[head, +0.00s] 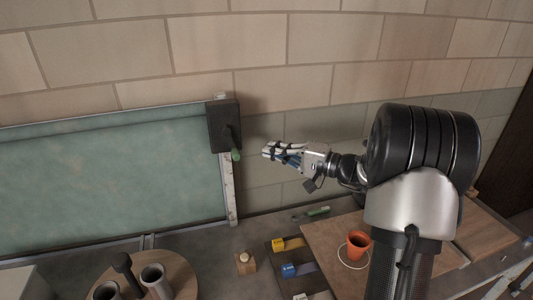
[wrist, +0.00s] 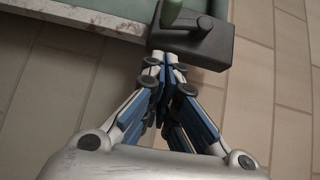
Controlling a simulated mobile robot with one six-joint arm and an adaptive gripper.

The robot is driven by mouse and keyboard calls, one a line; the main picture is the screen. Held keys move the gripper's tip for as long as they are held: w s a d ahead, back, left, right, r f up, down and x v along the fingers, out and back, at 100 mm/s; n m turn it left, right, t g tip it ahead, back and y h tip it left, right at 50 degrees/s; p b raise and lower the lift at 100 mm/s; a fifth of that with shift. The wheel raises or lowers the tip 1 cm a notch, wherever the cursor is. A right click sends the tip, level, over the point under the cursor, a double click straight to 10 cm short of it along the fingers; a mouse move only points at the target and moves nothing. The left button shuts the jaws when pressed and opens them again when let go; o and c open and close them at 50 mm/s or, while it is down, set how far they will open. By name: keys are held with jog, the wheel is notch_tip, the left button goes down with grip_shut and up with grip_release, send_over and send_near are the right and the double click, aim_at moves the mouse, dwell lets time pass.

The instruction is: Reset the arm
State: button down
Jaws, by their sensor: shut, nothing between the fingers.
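My gripper (head: 268,151) hangs in the air in the middle of the head view, pointing left. It is shut with nothing between its fingers. In the wrist view, the fingers (wrist: 168,62) come together just below a dark box. In the head view, the dark box (head: 222,126) with a green-tipped lever (head: 236,155) is fixed at the right end of a green panel (head: 110,180). A gap shows between my fingertips and the lever in the head view. My arm reaches in from the right side.
Below on the worktop stand an orange cup (head: 358,244), a small wooden block (head: 245,263), a yellow item (head: 288,244) and a blue item (head: 298,269). A round wooden board (head: 184,275) at lower left carries grey cylinders (head: 155,278). A brick wall (head: 330,40) stands behind.

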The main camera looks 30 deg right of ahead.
jog(key=p+v, duration=0.1)
jog(key=v, duration=0.7)
jog(key=s+a+n+g, duration=0.3)
jog(key=s+a+g, duration=0.2)
jog(key=a, duration=0.7)
jog(key=s+a+n+g, duration=0.2)
jog(key=s+a+g, duration=0.3)
jog(key=a, duration=0.6)
jog(key=s+f+n+h, duration=0.2)
jog(key=s+n+h, duration=0.3)
jog(key=s+h, duration=0.4)
jog(key=shift+s+a+n+h, duration=0.4)
jog(key=shift+s, duration=3.4)
jog(key=shift+f, duration=0.1)
